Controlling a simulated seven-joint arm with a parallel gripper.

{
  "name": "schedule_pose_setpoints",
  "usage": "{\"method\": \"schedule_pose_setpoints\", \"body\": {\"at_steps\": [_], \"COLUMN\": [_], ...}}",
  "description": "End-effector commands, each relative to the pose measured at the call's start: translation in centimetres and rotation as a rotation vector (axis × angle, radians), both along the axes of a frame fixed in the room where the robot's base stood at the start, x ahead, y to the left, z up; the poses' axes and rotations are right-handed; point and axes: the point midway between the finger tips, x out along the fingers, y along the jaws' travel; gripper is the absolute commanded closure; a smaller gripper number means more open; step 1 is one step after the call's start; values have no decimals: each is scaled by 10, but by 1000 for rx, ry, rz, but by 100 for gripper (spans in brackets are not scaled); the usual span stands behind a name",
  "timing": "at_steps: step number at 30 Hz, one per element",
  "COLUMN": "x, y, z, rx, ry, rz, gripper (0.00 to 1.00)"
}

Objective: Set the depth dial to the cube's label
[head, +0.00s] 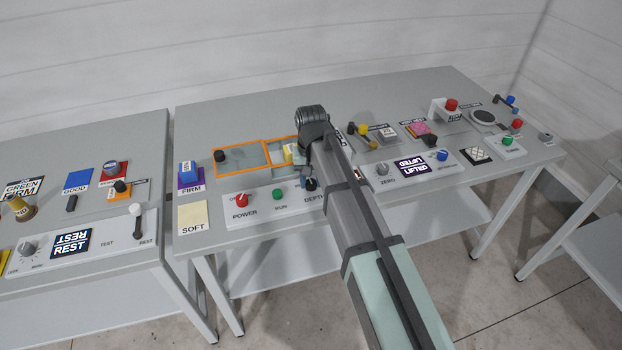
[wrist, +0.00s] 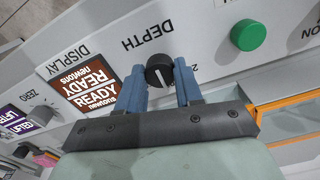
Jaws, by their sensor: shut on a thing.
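The depth dial (wrist: 160,70) is a round black knob with a white pointer line, on a light panel by the upside-down DEPTH label (wrist: 147,36). My gripper (wrist: 161,82) has its two blue fingers on either side of the dial, shut on it. The pointer line runs toward the bottom of the wrist view, slightly right. A scale mark beside the right finger is partly hidden. In the head view the dial (head: 311,185) shows below my arm's end.
Red POWER knob (head: 241,200) and green RUN button (head: 278,194) are left of the dial. A display (wrist: 91,82) reads READY. My arm covers the panel right of the dial.

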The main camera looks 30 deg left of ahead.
Motion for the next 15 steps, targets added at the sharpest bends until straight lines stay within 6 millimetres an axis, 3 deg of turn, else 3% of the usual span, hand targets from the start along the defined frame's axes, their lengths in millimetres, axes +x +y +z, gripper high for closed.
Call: {"method": "schedule_pose_setpoints", "body": {"at_steps": [7,8,15], "x": [0,0,0], "y": [0,0,0], "z": [0,0,0], "rx": [1,1,1], "ry": [-1,-1,-1], "rz": [1,1,1], "gripper": [95,64,41]}}
